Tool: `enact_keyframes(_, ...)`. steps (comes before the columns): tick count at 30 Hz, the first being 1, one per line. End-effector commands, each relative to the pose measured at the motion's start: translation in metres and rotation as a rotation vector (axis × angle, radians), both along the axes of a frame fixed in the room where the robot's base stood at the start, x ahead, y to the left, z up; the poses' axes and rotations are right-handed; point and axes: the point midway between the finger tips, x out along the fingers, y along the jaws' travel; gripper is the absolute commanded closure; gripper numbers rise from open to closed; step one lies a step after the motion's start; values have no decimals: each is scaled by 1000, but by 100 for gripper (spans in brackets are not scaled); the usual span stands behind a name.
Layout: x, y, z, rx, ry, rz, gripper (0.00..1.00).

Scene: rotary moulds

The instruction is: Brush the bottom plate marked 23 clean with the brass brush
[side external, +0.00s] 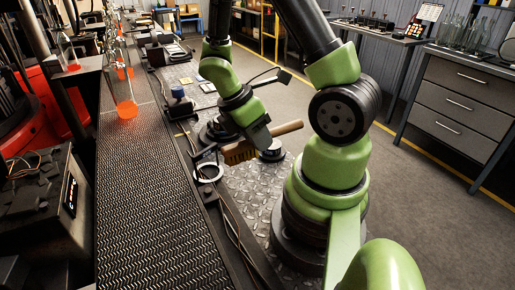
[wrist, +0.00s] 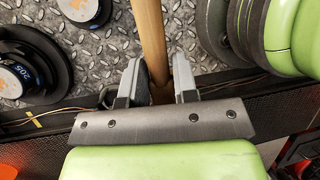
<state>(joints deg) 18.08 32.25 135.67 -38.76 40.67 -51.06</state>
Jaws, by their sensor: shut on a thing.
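My gripper (wrist: 157,78) is shut on the wooden handle of the brass brush (wrist: 152,35), with one finger on either side of it. In the side external view my gripper (side external: 258,138) holds the brush's pale handle (side external: 288,128) above the diamond-plate bench. The brush's brownish bristle end (side external: 238,154) points left, toward the belt edge. No number 23 can be read in either view, so I cannot tell which round part is that bottom plate.
A pale ring (side external: 208,173) lies at the belt edge, left of the bristles. Dark round parts stand on the bench (side external: 240,188); one part (wrist: 25,70) reads 205.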

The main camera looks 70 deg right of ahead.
Motion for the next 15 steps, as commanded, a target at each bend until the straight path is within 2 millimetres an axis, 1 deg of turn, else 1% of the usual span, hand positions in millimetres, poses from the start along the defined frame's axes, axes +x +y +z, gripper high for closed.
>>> enact_keyframes(3,0,0,3,0,-2,-1,100)
enact_keyframes(9,0,0,3,1,-1,0,100)
enact_keyframes(10,0,0,3,1,-1,0,75)
enact_keyframes(11,0,0,3,1,-1,0,82)
enact_keyframes(12,0,0,3,1,-1,0,91)
enact_keyframes(15,0,0,3,0,-1,0,91)
